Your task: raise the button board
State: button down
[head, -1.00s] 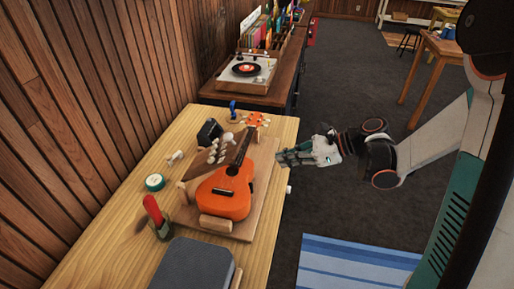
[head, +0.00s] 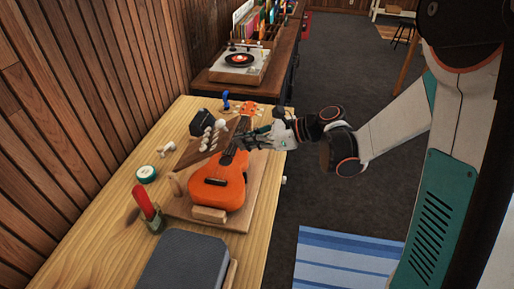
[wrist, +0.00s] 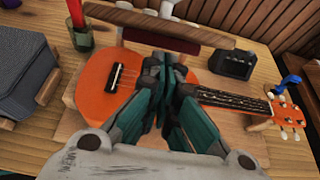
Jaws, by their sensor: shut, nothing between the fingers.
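The button board (head: 195,152) is a brown wooden board with several white round buttons. It sits tilted at the left side of the orange ukulele (head: 217,182). In the wrist view the board (wrist: 185,26) runs edge-on along the top, beyond the ukulele body (wrist: 98,85), with a few white buttons showing behind it. My gripper (head: 244,141) is shut and empty, over the ukulele where the neck meets the body, close to the board's right side. In the wrist view its closed fingers (wrist: 165,68) hide part of the ukulele. I cannot tell whether they touch anything.
The ukulele lies on a wooden cradle base (head: 243,215) on the workbench. A red-handled tool in a green holder (head: 150,208), a green tape roll (head: 146,174), a dark box (head: 203,122) and a grey case (head: 183,265) stand around it.

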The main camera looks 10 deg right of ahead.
jog(key=shift+w+a+r, duration=0.15)
jog(key=shift+a+r, duration=0.2)
jog(key=shift+r, duration=0.05)
jog(key=a+r+h+p, duration=0.1)
jog(key=a+r+p, duration=0.1)
jog(key=r+p, duration=0.1)
jog(key=w+a+r+g+h+p, duration=0.1)
jog(key=a+r+h+p, duration=0.1)
jog(key=r+p, duration=0.1)
jog(key=w+a+r+g+h+p, duration=0.1)
jog(key=a+r+h+p, duration=0.1)
jog(key=p, duration=0.3)
jog(key=shift+w+a+r, duration=0.25)
jog(key=shift+a+r, duration=0.3)
jog(key=w+a+r+g+h+p, duration=0.1)
jog(key=w+a+r+h+p, duration=0.2)
jog(key=a, duration=0.8)
jog(key=shift+w+a+g+h+p, duration=0.35)
jog(key=shift+w+h+p, duration=0.35)
jog(key=shift+h, duration=0.3)
jog(key=shift+d+r, duration=0.1)
